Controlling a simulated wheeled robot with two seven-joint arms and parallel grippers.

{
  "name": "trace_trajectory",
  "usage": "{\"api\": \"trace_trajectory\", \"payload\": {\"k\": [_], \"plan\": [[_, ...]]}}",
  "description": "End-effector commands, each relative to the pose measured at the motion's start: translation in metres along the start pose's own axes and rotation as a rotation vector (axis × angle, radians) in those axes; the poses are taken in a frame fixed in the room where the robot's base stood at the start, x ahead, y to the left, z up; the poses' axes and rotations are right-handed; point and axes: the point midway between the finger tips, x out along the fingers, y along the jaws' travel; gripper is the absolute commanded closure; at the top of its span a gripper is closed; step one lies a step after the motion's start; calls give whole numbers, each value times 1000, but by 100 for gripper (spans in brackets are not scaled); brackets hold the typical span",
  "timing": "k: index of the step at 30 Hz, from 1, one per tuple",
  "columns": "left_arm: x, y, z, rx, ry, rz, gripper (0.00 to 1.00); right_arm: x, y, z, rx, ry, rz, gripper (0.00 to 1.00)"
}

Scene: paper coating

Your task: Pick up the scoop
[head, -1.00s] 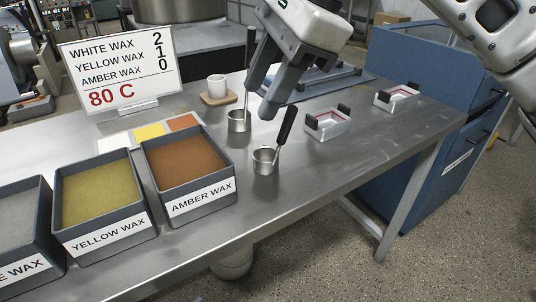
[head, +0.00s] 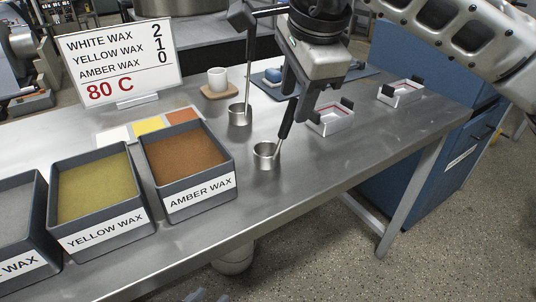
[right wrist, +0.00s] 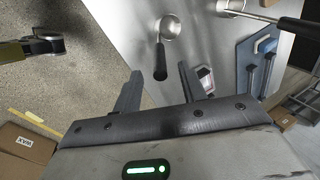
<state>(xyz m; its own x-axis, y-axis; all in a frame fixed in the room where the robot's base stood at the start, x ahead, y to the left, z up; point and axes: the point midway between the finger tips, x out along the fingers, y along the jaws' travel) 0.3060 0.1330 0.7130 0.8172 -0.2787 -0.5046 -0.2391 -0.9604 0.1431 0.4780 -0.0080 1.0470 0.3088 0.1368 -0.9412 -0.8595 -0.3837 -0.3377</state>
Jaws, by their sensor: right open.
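The scoop is a small metal cup (head: 266,157) with a slanting black handle (head: 287,118), standing on the steel table. In the right wrist view its cup (right wrist: 168,27) is at the top and its handle (right wrist: 160,62) points down between my finger lines. My right gripper (head: 296,106) is open and empty, pointing down by the top of the handle; its fingers (right wrist: 160,70) stand either side of it in the wrist view. Contact cannot be told. A second metal cup (head: 239,115) with a tall upright handle stands behind. My left gripper is not in view.
Boxes of yellow wax (head: 95,185) and amber wax (head: 185,160) stand left of the scoop. A small tray (head: 331,121) with black end blocks is close on the right, another (head: 401,91) farther.

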Motion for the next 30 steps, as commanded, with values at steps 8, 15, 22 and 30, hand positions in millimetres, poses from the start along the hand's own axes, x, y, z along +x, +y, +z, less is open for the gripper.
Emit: {"api": "trace_trajectory", "payload": {"k": [8,15,22,30], "plan": [[-2,1,-1,-3,-4,1,64,40,0,0,1,-2,4,58],[-1,0,2,-4,-10,0,64,50,0,0,0,-1,1,58],[-1,0,2,-4,-11,0,64,50,0,0,0,-1,1,92],[-1,0,2,-3,-10,-1,64,49,0,0,0,-1,0,100]]}}
